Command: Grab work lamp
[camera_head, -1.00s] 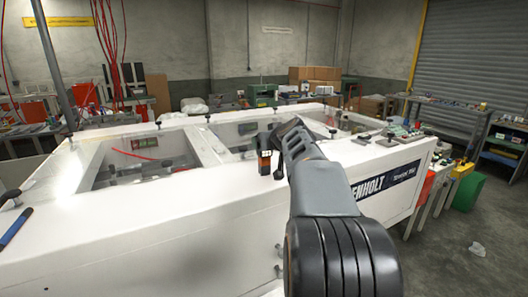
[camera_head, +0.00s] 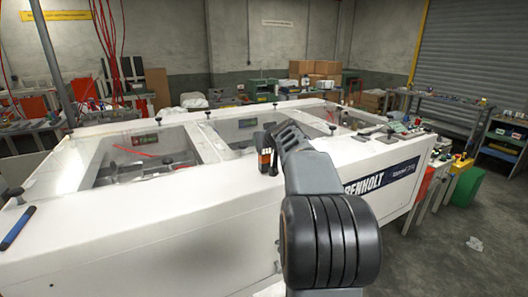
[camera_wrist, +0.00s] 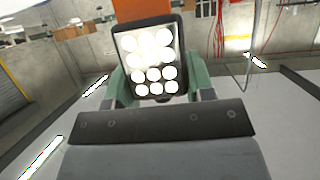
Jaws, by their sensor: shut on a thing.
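The work lamp (camera_wrist: 149,62) fills the upper middle of the wrist view, a dark-framed panel with a grid of bright round lights. It sits between the green fingers of my gripper (camera_wrist: 158,88), which are shut on it. In the head view the lamp (camera_head: 265,150) is a small black and orange block at the end of my grey arm, over the front part of the white machine. My gripper (camera_head: 273,138) is mostly hidden there by the arm. Whether the lamp clears the machine top cannot be told for sure.
The long white machine (camera_head: 130,235) with recessed bays and black knobs spans the front. A blue pen-like tool (camera_head: 17,229) lies on its left edge. Workbenches and boxes (camera_head: 315,68) stand behind. Open floor (camera_head: 440,265) lies at the right.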

